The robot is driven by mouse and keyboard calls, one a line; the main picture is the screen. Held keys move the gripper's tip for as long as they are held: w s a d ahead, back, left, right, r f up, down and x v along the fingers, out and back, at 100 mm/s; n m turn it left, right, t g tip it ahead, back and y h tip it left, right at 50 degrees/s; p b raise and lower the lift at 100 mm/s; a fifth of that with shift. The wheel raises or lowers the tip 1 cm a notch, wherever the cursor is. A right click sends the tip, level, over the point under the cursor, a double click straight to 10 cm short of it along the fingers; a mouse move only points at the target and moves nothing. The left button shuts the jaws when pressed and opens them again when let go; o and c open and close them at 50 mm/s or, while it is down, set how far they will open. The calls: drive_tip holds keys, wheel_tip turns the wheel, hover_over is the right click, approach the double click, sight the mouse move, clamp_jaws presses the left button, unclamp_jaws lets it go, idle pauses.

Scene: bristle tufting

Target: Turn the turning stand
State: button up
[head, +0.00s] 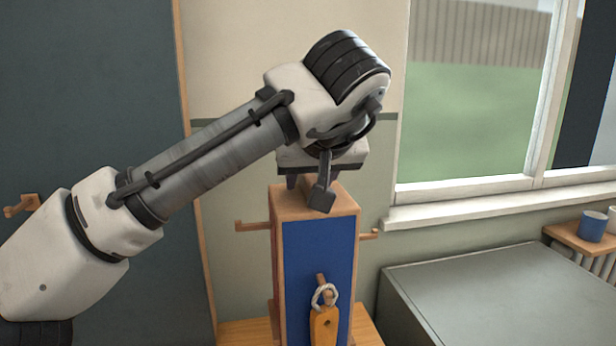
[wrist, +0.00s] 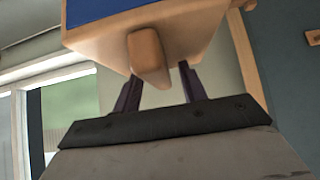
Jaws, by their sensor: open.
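The turning stand (head: 318,262) is a tall wooden post with a blue panel on the side facing the head camera and wooden pegs on its sides. My gripper (head: 308,188) is at the top of the stand, pointing down, with its jaws open. In the wrist view the stand's wooden top (wrist: 190,38) fills the upper middle, with a rounded wooden grip (wrist: 148,58) sticking out of it. The two dark fingers of my gripper (wrist: 160,82) lie to either side of this grip. I cannot tell whether they touch it.
A wooden piece (head: 324,325) hangs by a pale ring from a peg on the blue panel. Side pegs (head: 252,226) stick out left and right. A grey-topped surface (head: 490,295) stands to the right, below a window. A blue cup (head: 593,225) stands on a small shelf.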

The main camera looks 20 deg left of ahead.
clamp_jaws()
